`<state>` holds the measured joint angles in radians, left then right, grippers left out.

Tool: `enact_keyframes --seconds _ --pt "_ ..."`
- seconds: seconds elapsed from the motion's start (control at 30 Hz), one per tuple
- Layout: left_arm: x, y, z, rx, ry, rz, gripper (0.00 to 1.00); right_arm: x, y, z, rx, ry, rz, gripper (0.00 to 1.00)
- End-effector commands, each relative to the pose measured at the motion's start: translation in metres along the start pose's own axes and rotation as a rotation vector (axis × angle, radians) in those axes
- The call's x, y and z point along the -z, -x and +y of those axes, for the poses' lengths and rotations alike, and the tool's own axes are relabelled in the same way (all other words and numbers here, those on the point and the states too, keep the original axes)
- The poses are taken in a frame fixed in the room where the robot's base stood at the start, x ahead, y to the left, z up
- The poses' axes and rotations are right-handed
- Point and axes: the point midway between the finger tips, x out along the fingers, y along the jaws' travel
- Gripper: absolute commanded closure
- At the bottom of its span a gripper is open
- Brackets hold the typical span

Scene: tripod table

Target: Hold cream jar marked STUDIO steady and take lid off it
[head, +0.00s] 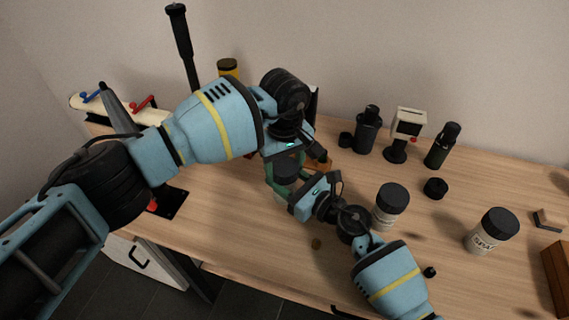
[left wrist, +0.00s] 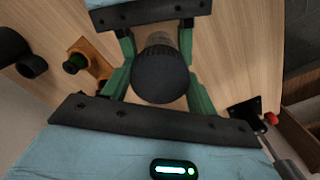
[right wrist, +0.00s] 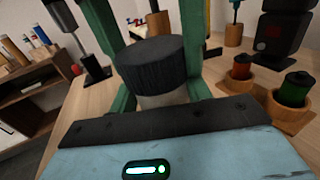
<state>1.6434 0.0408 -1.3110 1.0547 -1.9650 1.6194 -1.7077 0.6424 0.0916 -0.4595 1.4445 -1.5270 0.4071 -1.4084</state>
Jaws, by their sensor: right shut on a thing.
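A cream jar with a dark ribbed lid (head: 286,168) stands between my grippers in the head view; its label is hidden, so I cannot read STUDIO. My right gripper (head: 294,184) is shut on the jar's pale body from the side. In the right wrist view the body (right wrist: 165,100) sits between the green fingers, below the lid (right wrist: 150,64). My left gripper (head: 287,160) is above the jar, pointing down. In the left wrist view its green fingers stand open on either side of the lid (left wrist: 162,76), with slight gaps.
Two similar dark-lidded jars stand to the right, one close to my right arm (head: 390,203) and one farther off (head: 492,230). Dark bottles (head: 367,133) (head: 442,146), a small stand device (head: 405,134) and a loose black cap (head: 435,188) are behind. An orange holder (left wrist: 92,62) is near the jar.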

Motion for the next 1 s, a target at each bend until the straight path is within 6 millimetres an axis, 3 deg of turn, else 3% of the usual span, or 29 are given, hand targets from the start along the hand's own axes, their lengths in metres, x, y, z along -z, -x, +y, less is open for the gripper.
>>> enact_keyframes --seconds 0.13,0.37,1.0 --pt "-0.0001 0.0000 0.0000 0.000 0.000 0.000 0.70 0.0004 0.0001 0.0000 0.000 -0.001 0.001 1.00" --pt "-0.0001 0.0003 0.0000 0.000 0.133 0.000 0.70 0.0004 0.0001 -0.0001 0.000 -0.001 0.001 1.00" --pt "-0.0005 0.0011 0.0001 0.001 1.179 -0.001 0.70 0.0004 0.0001 -0.0002 0.001 -0.001 0.001 1.00"
